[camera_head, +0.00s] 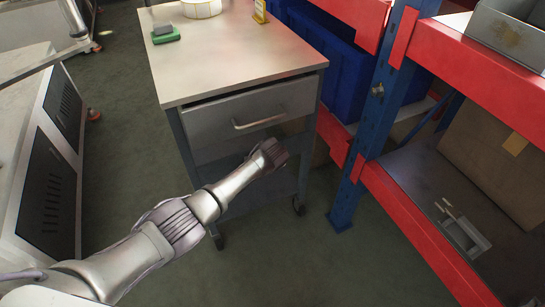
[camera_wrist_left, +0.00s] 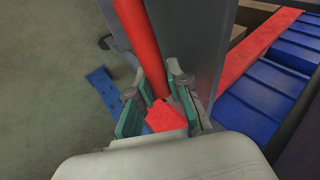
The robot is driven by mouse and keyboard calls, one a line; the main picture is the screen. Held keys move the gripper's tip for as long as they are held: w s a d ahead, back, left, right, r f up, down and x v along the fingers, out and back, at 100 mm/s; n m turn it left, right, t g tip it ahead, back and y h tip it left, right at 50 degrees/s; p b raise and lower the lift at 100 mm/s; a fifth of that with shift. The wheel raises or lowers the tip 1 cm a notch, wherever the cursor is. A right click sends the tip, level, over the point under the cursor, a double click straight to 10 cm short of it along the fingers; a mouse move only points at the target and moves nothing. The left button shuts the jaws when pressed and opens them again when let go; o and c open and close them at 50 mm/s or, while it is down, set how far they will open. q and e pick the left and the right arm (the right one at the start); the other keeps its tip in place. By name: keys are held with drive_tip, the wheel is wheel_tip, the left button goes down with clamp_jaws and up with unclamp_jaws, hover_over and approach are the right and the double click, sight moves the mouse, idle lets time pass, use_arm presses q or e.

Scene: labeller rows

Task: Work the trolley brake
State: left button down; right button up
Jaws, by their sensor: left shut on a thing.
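The grey trolley (camera_head: 240,58) with a drawer (camera_head: 250,118) stands on casters in the middle of the head view. My left arm reaches across its front. My left gripper (camera_head: 273,153) is just below the drawer, near the trolley's right side. No brake lever can be made out in the head view. In the left wrist view my left gripper (camera_wrist_left: 157,95) is shut on a red part (camera_wrist_left: 164,116), which looks like the brake lever. A red bar (camera_wrist_left: 139,38) shows just beyond the fingers, beside a grey panel (camera_wrist_left: 190,38). My right gripper is not in view.
A rack with a blue upright (camera_head: 368,125) and red beams (camera_head: 425,235) stands close on the right. A blue bin (camera_head: 340,72) is behind the trolley. A green block (camera_head: 166,35) lies on the trolley top. A grey cabinet (camera_head: 50,170) is at left; floor between is clear.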

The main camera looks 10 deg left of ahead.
use_arm(q)
drive_tip(key=shift+d+f+g+y, duration=0.1)
drive_tip(key=shift+f+g+y, duration=0.2)
drive_tip(key=shift+f, duration=0.25)
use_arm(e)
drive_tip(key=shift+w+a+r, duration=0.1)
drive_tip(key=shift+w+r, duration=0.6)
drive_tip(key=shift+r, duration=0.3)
use_arm(q)
drive_tip(key=c, duration=1.1)
unclamp_jaws()
drive_tip(key=shift+r, duration=0.1)
drive_tip(key=shift+v, duration=3.85)
